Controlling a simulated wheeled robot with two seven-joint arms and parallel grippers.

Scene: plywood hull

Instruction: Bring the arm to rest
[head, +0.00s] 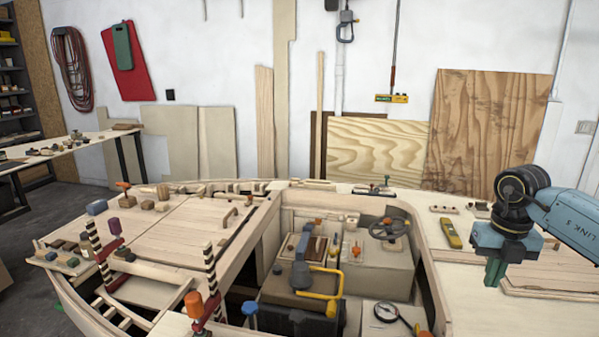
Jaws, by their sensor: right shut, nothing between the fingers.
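My right arm comes in from the right edge, with a blue link and a black wrist joint. My right gripper (495,271) points down over the right side deck of the plywood hull (470,308). Its green fingers are together with nothing visible between them. I cannot tell how far the fingertips are above the deck. A yellow tool (451,233) lies on the deck to the left of the gripper, apart from it. My left gripper does not show.
The open cockpit holds a steering wheel (388,228), a yellow-handled tool (325,290) and a round gauge (386,312). Striped posts with red clamps (114,225) stand on the left. A framed panel (550,285) lies right of the gripper. Plywood sheets (490,125) lean on the wall.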

